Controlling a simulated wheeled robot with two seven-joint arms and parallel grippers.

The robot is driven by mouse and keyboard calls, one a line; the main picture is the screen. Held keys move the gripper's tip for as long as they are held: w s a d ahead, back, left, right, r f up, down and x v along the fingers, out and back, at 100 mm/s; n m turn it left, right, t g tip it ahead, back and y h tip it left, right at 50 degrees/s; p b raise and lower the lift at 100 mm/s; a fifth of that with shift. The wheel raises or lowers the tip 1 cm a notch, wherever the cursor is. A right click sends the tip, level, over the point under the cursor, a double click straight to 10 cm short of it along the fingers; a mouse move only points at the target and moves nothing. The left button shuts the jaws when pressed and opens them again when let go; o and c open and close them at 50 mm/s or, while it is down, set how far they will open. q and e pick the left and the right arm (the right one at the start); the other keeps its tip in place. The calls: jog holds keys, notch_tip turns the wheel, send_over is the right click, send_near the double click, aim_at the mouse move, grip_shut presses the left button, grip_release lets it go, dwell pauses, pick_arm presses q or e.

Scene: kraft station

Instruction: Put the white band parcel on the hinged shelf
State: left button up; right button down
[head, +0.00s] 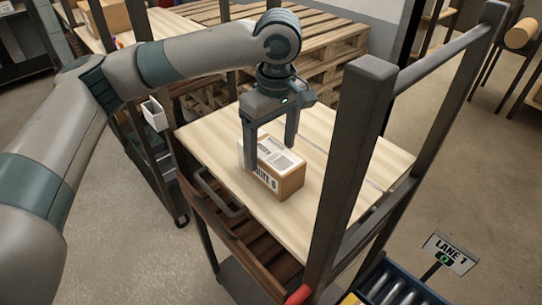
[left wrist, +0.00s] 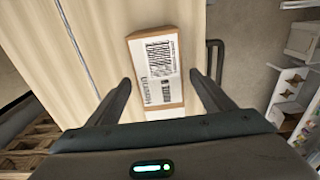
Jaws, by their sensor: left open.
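The white band parcel (head: 272,170), a brown box with a white label band, rests on the pale wooden hinged shelf (head: 330,215). In the left wrist view the parcel (left wrist: 158,72) lies with its printed label facing the camera. My left gripper (head: 269,152) points down at the parcel, open, with one finger near each side of it. In the left wrist view the fingertips (left wrist: 160,82) flank the parcel with visible gaps. Whether the fingers are below its top face is unclear. My right gripper is not in view.
A dark post (head: 350,160) and rail frame stand at the shelf's right. A metal handle (head: 218,195) is on its front left edge. Wooden pallets (head: 320,45) are stacked behind. A roller lane with a "LANE 1" sign (head: 449,253) is at lower right.

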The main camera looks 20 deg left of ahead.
pick_arm(q)
notch_tip(320, 180, up, 9)
jog(key=b, duration=0.2)
jog(key=shift+s+d, duration=0.15)
jog(key=shift+d, duration=0.1)
dwell(0.6)
